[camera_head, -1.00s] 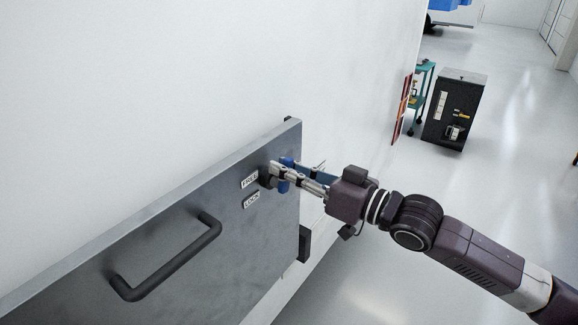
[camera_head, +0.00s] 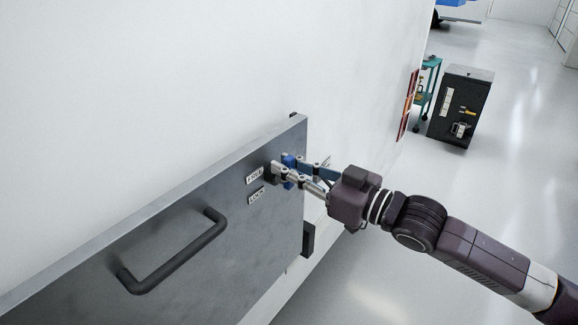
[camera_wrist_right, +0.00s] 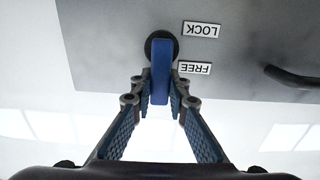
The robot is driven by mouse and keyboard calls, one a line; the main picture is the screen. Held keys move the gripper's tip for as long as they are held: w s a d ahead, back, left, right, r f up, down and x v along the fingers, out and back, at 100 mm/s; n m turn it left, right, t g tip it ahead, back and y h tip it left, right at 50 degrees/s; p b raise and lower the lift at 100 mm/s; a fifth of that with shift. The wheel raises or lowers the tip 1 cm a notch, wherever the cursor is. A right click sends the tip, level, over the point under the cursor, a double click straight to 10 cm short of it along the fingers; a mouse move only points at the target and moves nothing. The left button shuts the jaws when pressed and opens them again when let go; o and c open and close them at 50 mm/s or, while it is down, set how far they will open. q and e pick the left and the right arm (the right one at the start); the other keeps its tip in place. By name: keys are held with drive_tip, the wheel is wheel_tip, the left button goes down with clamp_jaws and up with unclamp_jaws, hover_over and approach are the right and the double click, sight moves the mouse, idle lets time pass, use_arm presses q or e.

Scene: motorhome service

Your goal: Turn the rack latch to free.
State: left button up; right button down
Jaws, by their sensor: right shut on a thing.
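The rack latch is a blue lever on a dark round base, mounted on a grey panel (camera_head: 95,270). In the right wrist view the lever (camera_wrist_right: 160,70) stands between my fingers, its end pointing down in the picture. My right gripper (camera_wrist_right: 160,100) is shut on the lever. In the head view my right gripper (camera_head: 281,172) is at the panel's right end, and its fingers partly hide the latch (camera_head: 289,159). Beside it are the labels FREE (camera_head: 255,175) and LOCK (camera_head: 257,196); they appear upside down in the wrist view. My left gripper is not in view.
A black bar handle (camera_head: 175,255) sticks out of the panel, left of the latch. The panel stands close to a white wall (camera_head: 200,70). A dark cabinet (camera_head: 462,85) and a teal cart (camera_head: 425,95) stand farther back. The floor at right is clear.

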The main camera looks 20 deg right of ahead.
drive_tip(key=c, duration=1.8)
unclamp_jaws()
drive_tip(key=shift+c, duration=0.2)
drive_tip(key=shift+s+d+f, duration=0.15)
drive_tip(key=shift+s+d, duration=0.15)
drive_tip(key=v, duration=1.1)
drive_tip(key=shift+s, duration=0.1)
